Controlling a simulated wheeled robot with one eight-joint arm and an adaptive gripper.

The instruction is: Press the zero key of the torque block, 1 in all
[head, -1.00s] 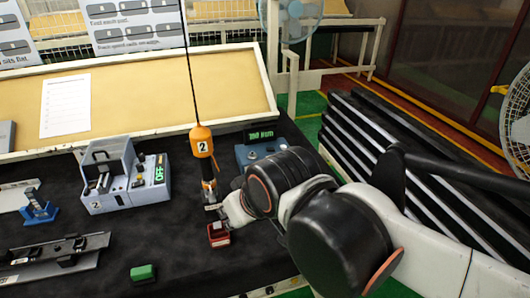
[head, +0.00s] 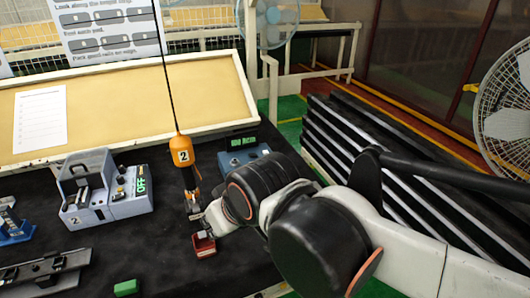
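A blue-grey block with a lit green display (head: 243,148) stands at the back right of the black bench and looks like the torque block. My arm covers part of its front; its keys and the display text are too small to read. My gripper is mostly hidden by my own arm, left of the black joint, near the orange hanging driver marked 2 (head: 182,152). Its fingers cannot be made out. A small red block (head: 204,246) sits on the bench just below the driver's tip.
A grey station marked 2 with an OFF display (head: 105,195) stands to the left. A dark rail fixture (head: 40,272) and a green block (head: 126,287) lie at the front left. The tan board (head: 150,95) rises behind. A black slatted rack (head: 390,170) stands to the right.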

